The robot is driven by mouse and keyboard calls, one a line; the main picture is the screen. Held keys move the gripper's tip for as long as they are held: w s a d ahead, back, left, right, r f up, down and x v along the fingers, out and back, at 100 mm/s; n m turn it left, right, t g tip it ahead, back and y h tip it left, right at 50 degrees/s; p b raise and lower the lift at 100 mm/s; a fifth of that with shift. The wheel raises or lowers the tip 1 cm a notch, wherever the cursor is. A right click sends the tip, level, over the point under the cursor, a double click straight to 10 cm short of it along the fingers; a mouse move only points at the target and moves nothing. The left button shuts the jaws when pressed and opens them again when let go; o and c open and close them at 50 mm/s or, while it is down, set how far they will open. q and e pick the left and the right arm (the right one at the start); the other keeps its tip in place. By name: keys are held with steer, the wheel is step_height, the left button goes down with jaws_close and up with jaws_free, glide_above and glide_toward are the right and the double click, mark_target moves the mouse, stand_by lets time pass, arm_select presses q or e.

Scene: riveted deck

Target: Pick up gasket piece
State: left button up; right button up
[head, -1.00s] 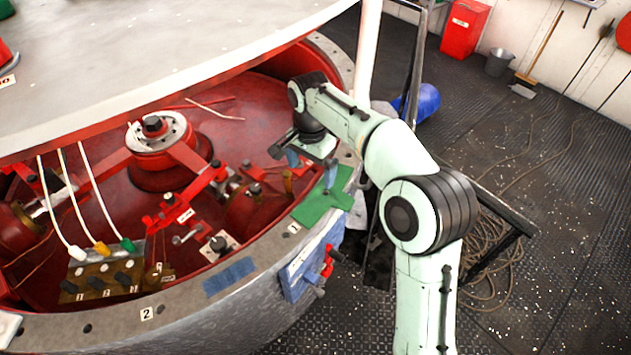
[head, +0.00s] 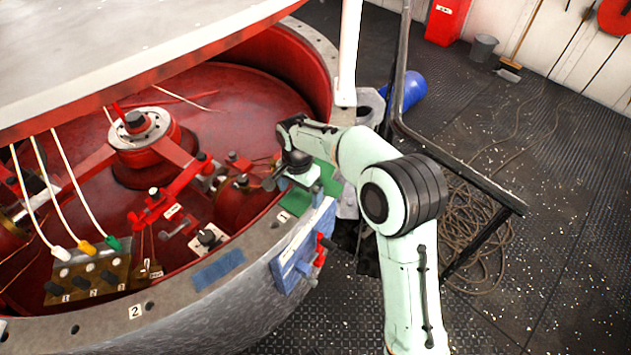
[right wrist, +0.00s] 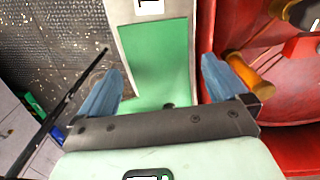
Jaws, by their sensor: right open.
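A flat green piece (head: 297,203), which looks like the gasket piece, lies on the grey metal rim of the big round housing, near the label "1". My right gripper (head: 291,188) is over it in the head view and hides part of it. In the right wrist view the green piece (right wrist: 158,60) shows between the two blue fingers of my open right gripper (right wrist: 159,66), with a finger to each side. Its near part runs under the gripper body. I cannot tell whether the fingers touch the rim. My left gripper is not in view.
A blue patch (head: 218,270) lies farther along the rim (head: 180,297). The housing's red interior (head: 255,95) holds shafts and levers, under a raised white lid (head: 120,50). A black rail (head: 465,180) stands at the right.

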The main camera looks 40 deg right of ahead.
steer(key=shift+f, duration=0.2)
stand_by(0.3)
steer(key=shift+c, duration=0.7)
steer(key=c, duration=0.9)
